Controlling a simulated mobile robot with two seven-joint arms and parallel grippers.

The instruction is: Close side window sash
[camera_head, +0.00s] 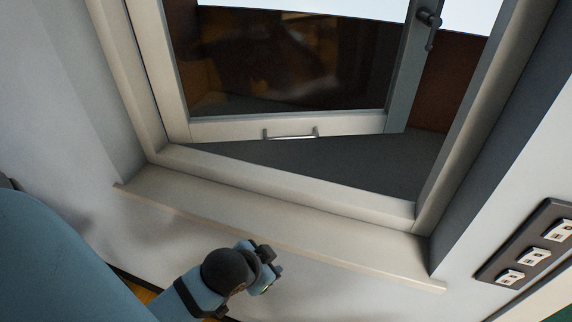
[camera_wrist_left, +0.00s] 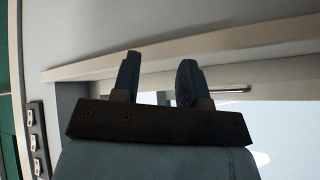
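The side window sash (camera_head: 225,127) stands open, swung away from its pale frame (camera_head: 290,195). A wide gap shows along its bottom and right side. A thin metal bar handle (camera_head: 291,134) sits on its bottom rail, and a dark lever handle (camera_head: 430,20) is on its right stile. My left gripper (camera_head: 268,266) is below and in front of the sill, apart from the sash. In the left wrist view my left gripper (camera_wrist_left: 160,64) has its fingers spread with nothing between them. A metal bar (camera_wrist_left: 232,90) shows beyond the right finger. My right gripper is not in view.
The window sill (camera_head: 200,203) juts out between my left gripper and the sash. A dark switch panel (camera_head: 530,250) is on the wall at the right, and it also shows in the left wrist view (camera_wrist_left: 36,138). The sill top looks clear.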

